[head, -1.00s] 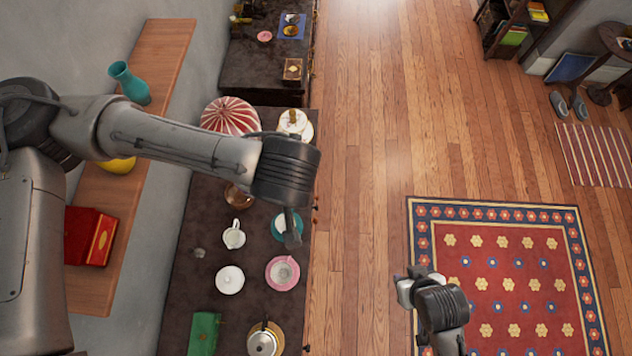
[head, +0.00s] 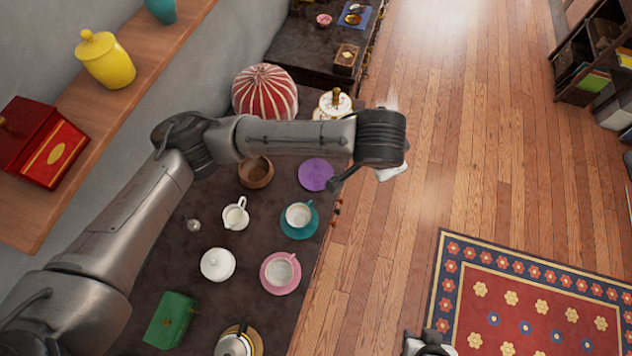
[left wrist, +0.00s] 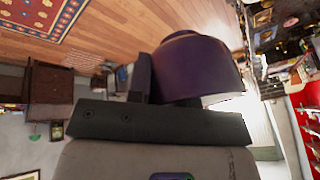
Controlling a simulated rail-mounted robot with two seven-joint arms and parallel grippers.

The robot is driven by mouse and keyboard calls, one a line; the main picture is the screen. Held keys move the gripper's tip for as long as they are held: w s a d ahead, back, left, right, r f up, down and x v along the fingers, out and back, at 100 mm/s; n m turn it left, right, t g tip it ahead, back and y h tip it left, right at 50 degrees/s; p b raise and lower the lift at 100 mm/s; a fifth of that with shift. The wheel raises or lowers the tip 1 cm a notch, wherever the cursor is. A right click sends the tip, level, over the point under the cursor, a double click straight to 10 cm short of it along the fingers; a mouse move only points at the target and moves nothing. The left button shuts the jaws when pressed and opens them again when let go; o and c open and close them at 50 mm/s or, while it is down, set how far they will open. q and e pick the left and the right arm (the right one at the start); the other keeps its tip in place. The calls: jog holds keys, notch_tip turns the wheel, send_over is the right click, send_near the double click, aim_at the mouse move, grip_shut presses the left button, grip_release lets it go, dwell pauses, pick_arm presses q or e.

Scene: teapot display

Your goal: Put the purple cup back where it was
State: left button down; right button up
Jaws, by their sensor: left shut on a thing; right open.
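The purple cup (left wrist: 195,68) fills the upper middle of the left wrist view. My left gripper (left wrist: 150,82) is shut on it. In the head view this gripper (head: 388,172) is partly under its own wrist, past the cabinet's right edge, and I cannot make out the cup there. A purple saucer (head: 316,174) lies bare on the dark cabinet top (head: 210,205), just left of the left gripper. My right gripper (head: 428,342) is open, low at the bottom edge of the head view, away from the cabinet.
A teal cup and saucer (head: 299,219) and a pink cup and saucer (head: 280,273) stand near the purple saucer.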

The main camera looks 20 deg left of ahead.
pick_arm(q)
jog(key=w+a+f+m+h+b, duration=0.1)
jog(key=w+a+f+m+b, duration=0.15)
jog(key=f+b, duration=0.45)
jog(key=w+a+f+m+g+b, duration=0.1)
jog(key=w+f+b, duration=0.2)
jog(key=f, duration=0.8)
jog(key=w+a+f+m+h+b, duration=0.1)
jog(key=w+a+f+m+b, duration=0.1)
jog(key=f+b, duration=0.5)
jog(key=shift+m, duration=0.25)
jog(key=a+f, duration=0.3)
jog(key=a, duration=0.1)
jog(key=a+f, duration=0.3)
jog(key=a, duration=0.1)
jog(key=w+a+f, duration=0.1)
jog(key=a+f, duration=0.2)
jog(key=a, duration=0.1)
jog(key=shift+a+f, duration=0.1)
jog(key=shift+f, duration=0.15)
jog(key=shift+f+b, duration=0.9)
jog(key=shift+f, duration=1.15)
jog(key=c, duration=1.5)
grip_release()
jog(key=shift+f, duration=0.1)
jog(key=o, duration=0.5)
